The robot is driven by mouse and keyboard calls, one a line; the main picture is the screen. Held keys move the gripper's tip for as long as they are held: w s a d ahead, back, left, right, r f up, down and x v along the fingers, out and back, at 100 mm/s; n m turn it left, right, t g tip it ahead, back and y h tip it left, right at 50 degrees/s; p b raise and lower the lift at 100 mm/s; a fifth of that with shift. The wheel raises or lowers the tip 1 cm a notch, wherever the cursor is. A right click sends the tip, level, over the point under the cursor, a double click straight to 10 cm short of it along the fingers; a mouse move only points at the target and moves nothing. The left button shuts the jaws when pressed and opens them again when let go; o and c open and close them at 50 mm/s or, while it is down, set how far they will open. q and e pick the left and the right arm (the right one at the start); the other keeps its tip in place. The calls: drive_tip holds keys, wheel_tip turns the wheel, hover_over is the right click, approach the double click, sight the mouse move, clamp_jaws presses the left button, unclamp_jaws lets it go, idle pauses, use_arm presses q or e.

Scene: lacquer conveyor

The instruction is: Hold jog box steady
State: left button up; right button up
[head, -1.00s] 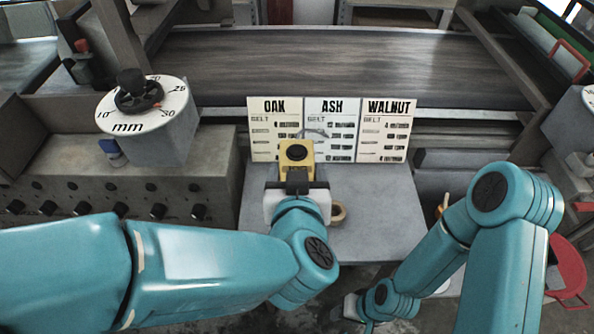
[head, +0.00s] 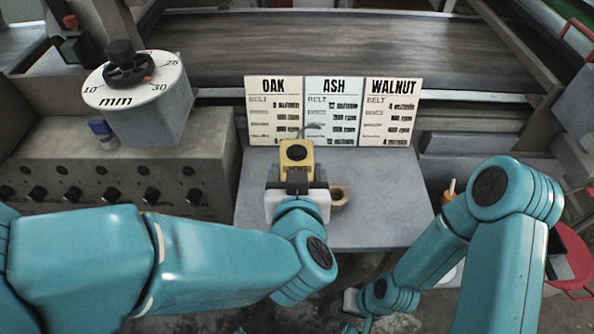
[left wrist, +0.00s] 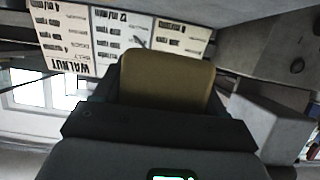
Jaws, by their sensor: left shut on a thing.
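The jog box (head: 296,156) is a small yellow box with a round black button on top, seen in the head view above the grey table (head: 385,215). My left gripper (head: 297,182) is shut on it from the near side. The left wrist view shows the box (left wrist: 167,82) close up between dark jaws, looking brown in shadow. Whether its underside touches the table is hidden. My right arm shows at the right of the head view, bent downward; I cannot make out its gripper's jaws.
Three cards marked OAK (head: 274,115), ASH (head: 333,115) and WALNUT (head: 392,115) stand behind the box. A tan ring (head: 339,198) lies just right of my gripper. A grey block with a mm dial (head: 135,80) is at left. The belt (head: 300,50) runs behind.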

use_arm(q)
drive_tip(key=shift+s+a+f+b, duration=0.1)
drive_tip(key=shift+s+f+b, duration=0.15)
drive_tip(key=shift+f+b, duration=1.1)
drive_tip(key=shift+s+f+b, duration=0.2)
drive_tip(key=shift+f+b, duration=0.75)
drive_tip(key=shift+f, duration=0.7)
use_arm(e)
drive_tip(key=shift+s+f, duration=0.2)
drive_tip(key=shift+f, duration=2.05)
use_arm(q)
drive_tip(key=shift+w, duration=0.1)
drive_tip(key=shift+w+f, duration=0.3)
drive_tip(key=shift+w, duration=0.05)
